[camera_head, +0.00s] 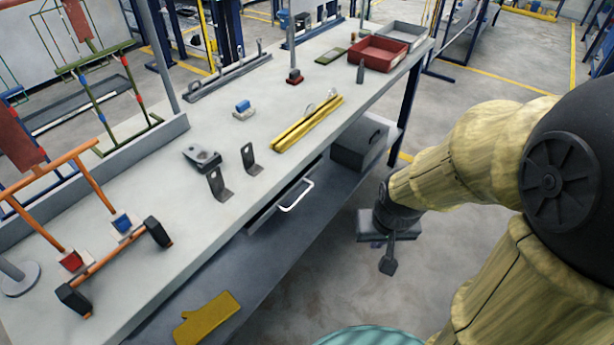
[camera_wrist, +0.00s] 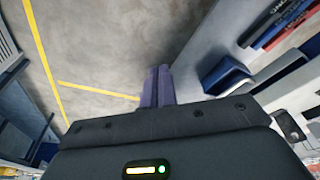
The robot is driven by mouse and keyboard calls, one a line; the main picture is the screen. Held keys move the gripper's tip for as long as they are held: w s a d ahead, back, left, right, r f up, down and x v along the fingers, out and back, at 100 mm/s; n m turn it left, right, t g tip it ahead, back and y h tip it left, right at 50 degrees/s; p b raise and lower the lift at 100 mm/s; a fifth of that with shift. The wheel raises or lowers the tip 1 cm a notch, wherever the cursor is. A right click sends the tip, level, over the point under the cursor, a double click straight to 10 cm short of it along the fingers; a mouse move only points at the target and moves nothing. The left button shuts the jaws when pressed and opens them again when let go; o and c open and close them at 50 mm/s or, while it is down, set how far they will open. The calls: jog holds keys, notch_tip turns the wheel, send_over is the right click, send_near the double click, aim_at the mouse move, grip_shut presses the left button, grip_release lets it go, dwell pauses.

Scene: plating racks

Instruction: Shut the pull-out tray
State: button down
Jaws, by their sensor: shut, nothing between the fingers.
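The pull-out tray (camera_head: 268,212) is under the front edge of the workbench in the head view. It shows as a dark front with a pale metal bar handle (camera_head: 297,196). The tabletop hides most of it, and I cannot tell exactly how far out it stands. My gripper (camera_head: 388,266) hangs to the right of the tray, out over the floor and apart from the handle. In the wrist view its two purple-grey fingers (camera_wrist: 156,86) are together with nothing between them.
The workbench top (camera_head: 225,115) carries brackets, yellow bars (camera_head: 305,124) and a red bin (camera_head: 378,53). A grey box (camera_head: 360,143) and a yellow glove-like item (camera_head: 207,318) lie on the lower shelf. Open floor (camera_head: 300,290) lies in front of the bench.

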jog(key=shift+a, duration=0.15)
jog(key=w+a+f+m+g+y+b, duration=0.2)
jog(key=w+a+f+m+y+b, duration=0.15)
jog(key=f+m, duration=0.25)
jog(key=w+a+f+m+g+y+b, duration=0.1)
jog(key=w+a+f+m+y+b, duration=0.1)
jog(key=f+m+y, duration=0.4)
jog(key=w+d+m+t+y+b, duration=0.2)
jog(key=w+d+m+t, duration=0.2)
jog(key=w, duration=0.4)
jog(key=w+d+r+m+t+y+b, duration=0.1)
jog(key=w+d+m+t+y+b, duration=0.1)
jog(key=w+d+m+t, duration=0.2)
jog(key=w+m+t, duration=0.3)
jog(key=m, duration=0.2)
jog(key=shift+w+d+r+m+y, duration=0.15)
jog(key=shift+w+m+y, duration=0.15)
jog(key=shift+w+y, duration=0.05)
